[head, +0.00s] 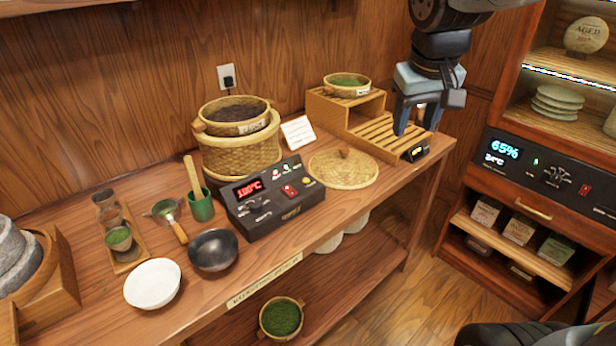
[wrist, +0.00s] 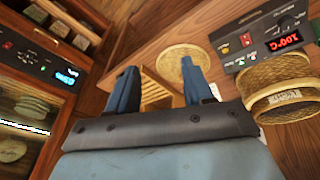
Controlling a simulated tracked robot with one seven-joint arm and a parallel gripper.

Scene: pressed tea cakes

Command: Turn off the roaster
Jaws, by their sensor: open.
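The roaster (head: 262,212) is a dark control box on the table with a red display reading 100°C, knobs, small lights and a red switch (head: 289,191). A woven steamer basket (head: 243,153) stands behind it with a smaller basket of dark leaves on top. The roaster also shows at the upper right in the wrist view (wrist: 262,42). My gripper (head: 415,132) is open and empty above the slatted wooden stand, right of the roaster and apart from it. Its two blue fingers also show in the wrist view (wrist: 160,92).
A round woven lid (head: 343,169) lies between the roaster and the slatted stand (head: 376,136). A card (head: 298,131) stands behind the roaster. Left are a green whisk cup (head: 201,207), a dark bowl (head: 213,250) and a white bowl (head: 152,285). A cabinet (head: 548,172) stands at right.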

